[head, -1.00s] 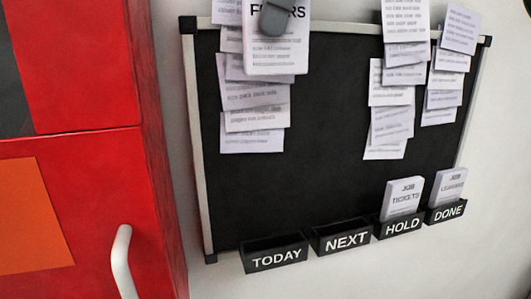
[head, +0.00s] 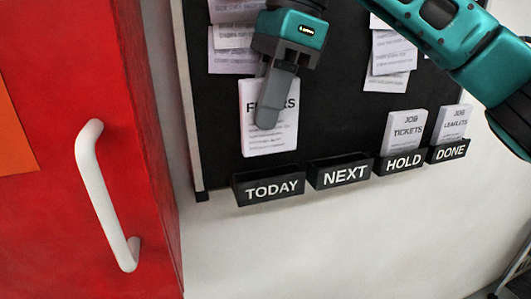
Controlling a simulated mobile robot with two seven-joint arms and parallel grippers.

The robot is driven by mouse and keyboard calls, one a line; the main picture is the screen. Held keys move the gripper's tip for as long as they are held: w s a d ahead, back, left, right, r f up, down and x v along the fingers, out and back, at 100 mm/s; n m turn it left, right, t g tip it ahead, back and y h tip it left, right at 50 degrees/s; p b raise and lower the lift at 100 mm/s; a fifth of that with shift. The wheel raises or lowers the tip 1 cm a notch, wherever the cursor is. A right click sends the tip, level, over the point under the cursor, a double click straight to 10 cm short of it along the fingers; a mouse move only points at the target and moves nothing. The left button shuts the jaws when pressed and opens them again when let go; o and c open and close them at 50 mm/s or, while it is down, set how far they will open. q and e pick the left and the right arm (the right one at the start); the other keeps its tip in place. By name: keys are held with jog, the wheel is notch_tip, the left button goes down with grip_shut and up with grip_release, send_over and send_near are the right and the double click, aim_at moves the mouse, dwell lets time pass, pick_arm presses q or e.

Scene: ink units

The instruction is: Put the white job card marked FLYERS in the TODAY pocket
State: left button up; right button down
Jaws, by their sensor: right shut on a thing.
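The white job card marked FLYERS (head: 270,137) hangs upright just above the TODAY pocket (head: 269,188). My right gripper (head: 272,110) is shut on the card, its grey finger covering the middle letters of the word. The card's lower edge is a little above the pocket's rim in the picture; I cannot tell its distance from the board. The TODAY pocket is a black tray at the board's lower left and looks empty. My left gripper is not in view.
The NEXT pocket (head: 342,173) looks empty. The HOLD pocket (head: 404,162) holds a JOB TICKETS card (head: 405,128), and the DONE pocket (head: 450,152) holds a JOB LEAFLETS card (head: 454,118). A red cabinet with a white handle (head: 104,195) stands close on the left.

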aim_at(264, 152)
notch_tip(264, 152, down, 3)
jog(key=shift+r, duration=0.2)
notch_tip(264, 152, down, 3)
jog(key=shift+f+b, duration=0.2)
jog(key=shift+b, duration=0.1)
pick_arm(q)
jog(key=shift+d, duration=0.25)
pick_arm(e)
jog(key=shift+f, duration=0.15)
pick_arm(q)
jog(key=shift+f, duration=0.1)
pick_arm(e)
jog(key=shift+f, duration=0.1)
jog(key=shift+f, duration=0.15)
jog(key=c, duration=1)
grip_release()
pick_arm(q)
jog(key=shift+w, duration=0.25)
